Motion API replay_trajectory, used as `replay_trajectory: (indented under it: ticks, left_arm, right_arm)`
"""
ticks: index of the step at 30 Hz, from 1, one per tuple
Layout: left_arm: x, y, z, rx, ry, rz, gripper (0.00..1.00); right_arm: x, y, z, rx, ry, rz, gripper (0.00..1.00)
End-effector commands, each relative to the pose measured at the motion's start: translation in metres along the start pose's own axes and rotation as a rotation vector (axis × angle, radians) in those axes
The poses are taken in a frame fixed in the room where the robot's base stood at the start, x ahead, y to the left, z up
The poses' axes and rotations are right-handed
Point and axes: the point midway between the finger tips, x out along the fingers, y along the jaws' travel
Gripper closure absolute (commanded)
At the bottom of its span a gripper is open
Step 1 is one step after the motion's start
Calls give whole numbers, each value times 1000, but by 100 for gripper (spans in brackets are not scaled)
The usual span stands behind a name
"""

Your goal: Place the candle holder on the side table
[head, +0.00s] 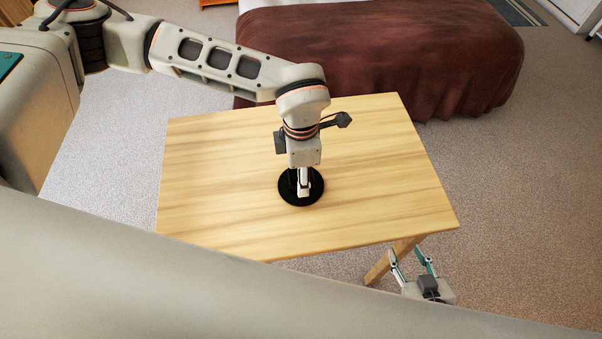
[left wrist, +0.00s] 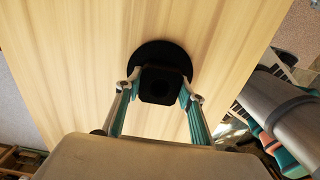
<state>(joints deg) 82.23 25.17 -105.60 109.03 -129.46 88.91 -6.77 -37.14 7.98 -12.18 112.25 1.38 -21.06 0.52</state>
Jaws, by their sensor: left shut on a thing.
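The black candle holder (head: 287,194) has a round base and is over the middle of the wooden side table (head: 220,165). It looks upright. Its base appears to be on the tabletop, though a very small gap cannot be ruled out. My left gripper (head: 304,192) points straight down and is shut on it, partly hiding it in the head view. In the left wrist view the holder's squarish dark top (left wrist: 161,86) is between the two fingers, with the round base (left wrist: 150,48) beyond. My right gripper (head: 405,252) is open and empty, beside the table's near right corner.
The tabletop around the candle holder is bare. A bed or couch with a dark brown cover (head: 390,50) stands just behind the table. A wooden table leg (head: 392,262) is near my right gripper. Carpeted floor (head: 490,190) is clear to the right.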

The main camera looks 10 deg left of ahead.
Motion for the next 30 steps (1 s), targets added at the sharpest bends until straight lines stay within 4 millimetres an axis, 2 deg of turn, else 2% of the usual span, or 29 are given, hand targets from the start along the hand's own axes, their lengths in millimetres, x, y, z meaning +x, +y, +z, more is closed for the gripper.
replay_trajectory:
  ticks: [4, 5, 6, 7, 20, 23, 30]
  left_arm:
    - [2, 0, 1, 1, -2, 1, 100]
    - [3, 0, 0, 0, 0, 0, 59]
    - [3, 0, 0, 0, 0, 0, 49]
    - [2, 0, 0, 0, 0, 0, 45]
    - [-2, 0, 0, 0, 0, 0, 45]
    - [-14, 1, 1, 1, -3, 2, 45]
    - [-63, 1, 1, 1, -4, 4, 45]
  right_arm:
    - [2, 0, 3, 0, 0, 0, 60]
    - [2, 0, 3, 0, -1, 0, 60]
    - [2, 0, 3, 0, -1, 0, 60]
    - [1, 0, 2, 0, -1, 0, 60]
    - [-1, 1, -4, 0, 4, 1, 60]
    - [0, 0, -2, 0, 6, 1, 60]
    - [4, -1, 4, 0, 4, 0, 60]
